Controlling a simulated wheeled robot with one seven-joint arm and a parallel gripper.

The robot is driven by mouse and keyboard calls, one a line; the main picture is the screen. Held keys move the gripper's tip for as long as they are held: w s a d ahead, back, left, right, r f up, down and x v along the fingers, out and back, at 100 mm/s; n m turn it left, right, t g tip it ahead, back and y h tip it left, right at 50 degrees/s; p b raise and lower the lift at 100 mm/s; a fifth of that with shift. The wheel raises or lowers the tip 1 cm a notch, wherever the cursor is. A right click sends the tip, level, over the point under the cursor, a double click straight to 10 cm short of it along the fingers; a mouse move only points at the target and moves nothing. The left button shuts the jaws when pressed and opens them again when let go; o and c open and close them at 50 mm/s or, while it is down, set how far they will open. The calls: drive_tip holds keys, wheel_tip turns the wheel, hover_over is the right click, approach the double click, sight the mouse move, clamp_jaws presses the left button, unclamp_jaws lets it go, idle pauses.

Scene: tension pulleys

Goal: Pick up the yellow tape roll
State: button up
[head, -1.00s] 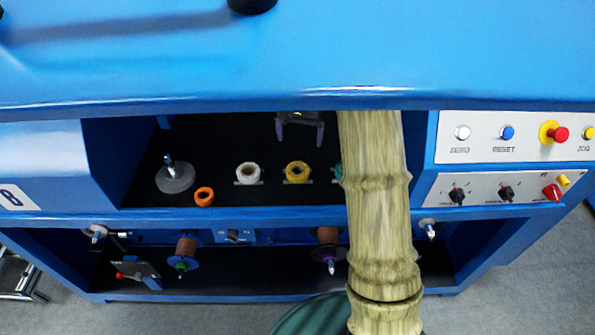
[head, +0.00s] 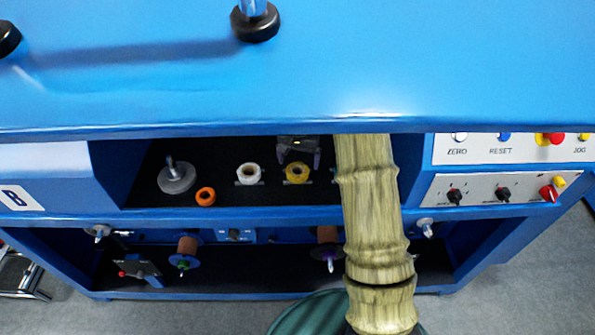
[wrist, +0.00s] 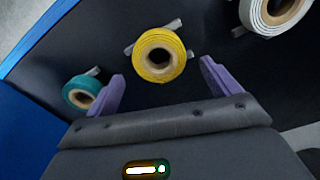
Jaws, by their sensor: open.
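The yellow tape roll (head: 297,173) sits on a small grey holder on the dark shelf inside the blue machine. In the wrist view the yellow tape roll (wrist: 159,55) lies just beyond my fingertips, roughly centred between them, with its brown core hole facing the camera. My gripper (head: 299,160) is open, with purple fingers apart and nothing between them. In the head view it is right above and behind the roll. In the wrist view my gripper (wrist: 161,78) shows both fingers clear of the roll.
A white roll (head: 248,173) is left of the yellow one; a teal roll (wrist: 82,91) is on its other side. An orange ring (head: 205,196) and a grey disc with a post (head: 176,178) stand farther left. The blue top edge (head: 240,130) overhangs the shelf.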

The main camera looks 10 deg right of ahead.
sight(298, 165)
drive_tip(key=shift+f, duration=1.55)
drive_tip(key=c, duration=1.1)
drive_tip(key=shift+r, duration=0.15)
wheel_tip(298, 165, up, 10)
drive_tip(key=b, duration=0.1)
drive_tip(key=shift+w, duration=0.1)
